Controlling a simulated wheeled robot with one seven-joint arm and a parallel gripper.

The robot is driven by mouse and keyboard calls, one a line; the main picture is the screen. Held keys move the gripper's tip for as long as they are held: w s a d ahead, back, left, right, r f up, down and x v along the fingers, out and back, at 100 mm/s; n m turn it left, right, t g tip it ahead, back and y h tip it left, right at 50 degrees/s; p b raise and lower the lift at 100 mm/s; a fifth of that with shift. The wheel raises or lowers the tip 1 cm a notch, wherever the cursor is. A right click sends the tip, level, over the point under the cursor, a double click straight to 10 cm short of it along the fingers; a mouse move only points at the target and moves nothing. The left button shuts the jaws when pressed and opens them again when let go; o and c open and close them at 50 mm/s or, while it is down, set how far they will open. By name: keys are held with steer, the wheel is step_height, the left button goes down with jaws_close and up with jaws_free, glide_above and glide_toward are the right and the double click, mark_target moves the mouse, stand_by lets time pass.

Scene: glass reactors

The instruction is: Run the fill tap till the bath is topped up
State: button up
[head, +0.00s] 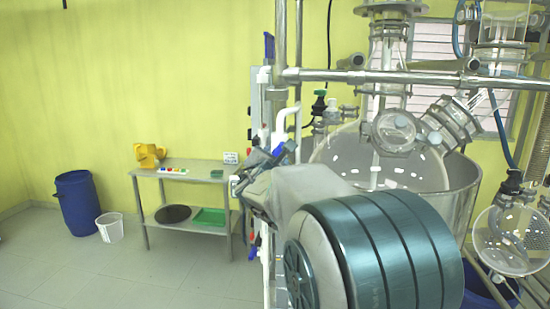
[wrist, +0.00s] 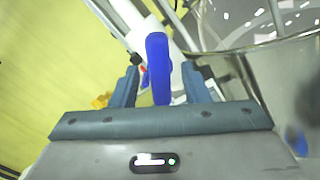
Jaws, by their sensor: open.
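The fill tap's blue lever handle (wrist: 158,70) stands between the fingers of my gripper (wrist: 160,85) in the wrist view, with a gap on each side. In the head view my gripper (head: 262,160) is at the white pipe (head: 284,125), and a bit of the blue handle (head: 279,150) shows beside it. My gripper is open. The bath (head: 462,195) is a large round metal vessel at the right, with a glass reactor inside. My arm hides part of it, and its water level cannot be told.
Metal frame posts (head: 281,40) and a horizontal rail (head: 420,77) stand close around my arm. A steel table (head: 190,168) holds a yellow object (head: 149,154). A blue drum (head: 77,203) and a white bucket (head: 110,227) stand at the left. The floor there is clear.

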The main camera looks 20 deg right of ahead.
steer(key=c, duration=0.9)
steer(key=shift+o, duration=0.2)
steer(key=shift+f+b, duration=0.1)
steer(key=shift+b, duration=0.45)
steer(key=shift+m+b, duration=5.7)
steer(key=shift+b, duration=2.3)
